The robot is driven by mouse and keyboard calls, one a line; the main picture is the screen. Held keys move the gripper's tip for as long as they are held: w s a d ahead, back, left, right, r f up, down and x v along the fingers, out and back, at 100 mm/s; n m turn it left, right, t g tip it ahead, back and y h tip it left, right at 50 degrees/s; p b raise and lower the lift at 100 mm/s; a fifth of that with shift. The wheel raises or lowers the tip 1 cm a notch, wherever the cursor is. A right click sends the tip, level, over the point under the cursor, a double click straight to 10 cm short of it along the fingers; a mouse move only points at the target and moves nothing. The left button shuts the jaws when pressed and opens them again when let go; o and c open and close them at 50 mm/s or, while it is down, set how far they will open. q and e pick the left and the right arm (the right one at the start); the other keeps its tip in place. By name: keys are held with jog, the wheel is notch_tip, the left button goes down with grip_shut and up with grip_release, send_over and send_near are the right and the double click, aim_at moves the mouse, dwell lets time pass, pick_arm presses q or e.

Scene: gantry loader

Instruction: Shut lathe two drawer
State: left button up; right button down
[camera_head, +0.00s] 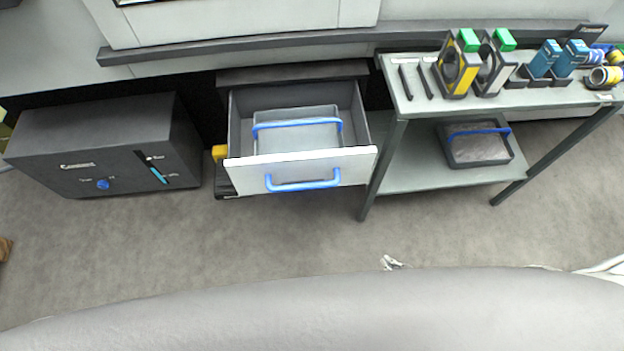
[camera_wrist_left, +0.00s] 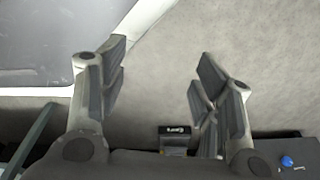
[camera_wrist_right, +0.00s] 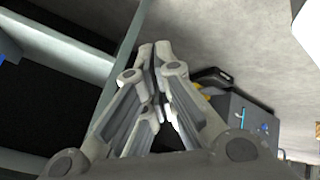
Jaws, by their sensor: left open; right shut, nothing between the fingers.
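The drawer (camera_head: 300,167) is pulled out, with a white front and a blue bar handle (camera_head: 303,183). A grey bin (camera_head: 293,115) with a blue handle sits inside it. My right gripper (camera_head: 390,262) shows only as small fingertips in front of the drawer, low and a little right, apart from it. In the right wrist view it (camera_wrist_right: 155,46) is shut and empty. My left gripper (camera_wrist_left: 160,65) is open and empty in the left wrist view, over grey floor; I cannot make it out in the head view. I cannot make out the drawer clearly in either wrist view.
A dark box (camera_head: 90,150) with a blue knob stands left of the drawer. Right of it is a metal table (camera_head: 425,112) with holders on top and a dark bin (camera_head: 482,150) on its lower shelf. The carpet (camera_head: 250,235) before the drawer is clear.

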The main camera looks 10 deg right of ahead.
jog(key=w+a+r+n+t+y+b, duration=0.25)
jog(key=w+r+n, duration=0.25)
jog(key=w+r, duration=0.25)
jog(key=a+r+n+t+y+b, duration=0.1)
jog(key=a+r+n+y+b, duration=0.2)
jog(key=a+r+n+y, duration=0.5)
jog(key=a+r+n+t+y+b, duration=0.15)
jog(key=a+r+n+b, duration=0.3)
jog(key=r, duration=0.75)
jog(key=p, duration=0.1)
send_near(297, 161)
jog(key=s+a, duration=0.1)
jog(key=a, duration=0.2)
jog(key=w, duration=0.3)
jog(key=shift+a+n, duration=0.15)
jog(key=shift+n, duration=0.1)
pick_arm(q)
jog(key=w+d+f, duration=0.1)
jog(key=w, duration=0.7)
jog(key=shift+w+d+t, duration=0.15)
jog(key=shift+d+t, duration=0.1)
jog(key=shift+t, duration=0.05)
pick_arm(e)
jog(key=shift+w, duration=0.6)
